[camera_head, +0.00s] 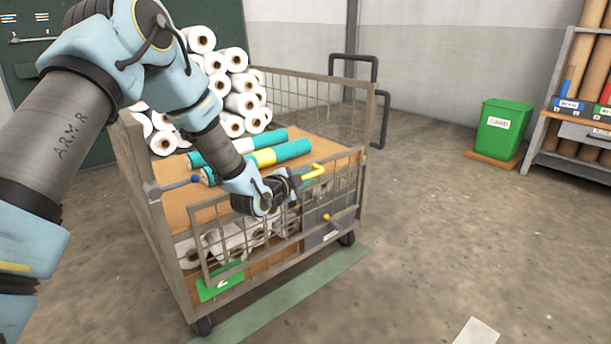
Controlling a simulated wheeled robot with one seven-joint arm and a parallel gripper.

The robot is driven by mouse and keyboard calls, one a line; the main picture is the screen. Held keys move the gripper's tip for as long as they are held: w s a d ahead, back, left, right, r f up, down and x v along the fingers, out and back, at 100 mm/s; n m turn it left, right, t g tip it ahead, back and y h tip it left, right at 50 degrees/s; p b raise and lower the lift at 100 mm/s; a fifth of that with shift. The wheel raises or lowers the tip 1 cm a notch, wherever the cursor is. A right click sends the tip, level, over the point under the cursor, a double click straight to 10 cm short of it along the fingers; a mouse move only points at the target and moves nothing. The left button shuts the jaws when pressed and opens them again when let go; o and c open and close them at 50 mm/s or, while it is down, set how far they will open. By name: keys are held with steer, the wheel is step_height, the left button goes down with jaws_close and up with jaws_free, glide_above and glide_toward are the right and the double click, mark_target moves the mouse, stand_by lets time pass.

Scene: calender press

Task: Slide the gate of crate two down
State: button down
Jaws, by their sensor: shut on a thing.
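Crate two (150,190) is a wheeled mesh cage with a green tag marked 2 (220,284) low on its front. Its gate (346,184) is a mesh panel across the front; its top edge is near the level of the wooden deck. A yellow handle (317,171) shows at the gate's upper right. My gripper (297,179) is at this handle, shut on it as far as I can see. The fingertips are small and partly hidden. My wrist covers part of the gate's upper middle.
Teal rolls (292,150) lie on the deck, with stacked white rolls (242,103) behind. A grey box with a yellow knob (326,217) is low at right. A green bin (503,128) stands right; floor between is clear.

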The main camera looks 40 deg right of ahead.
steer(key=shift+w, duration=0.1)
steer(key=c, duration=0.8)
jaws_free()
steer(key=p+v, duration=0.2)
steer(key=v, duration=0.9)
steer(key=shift+d, duration=0.15)
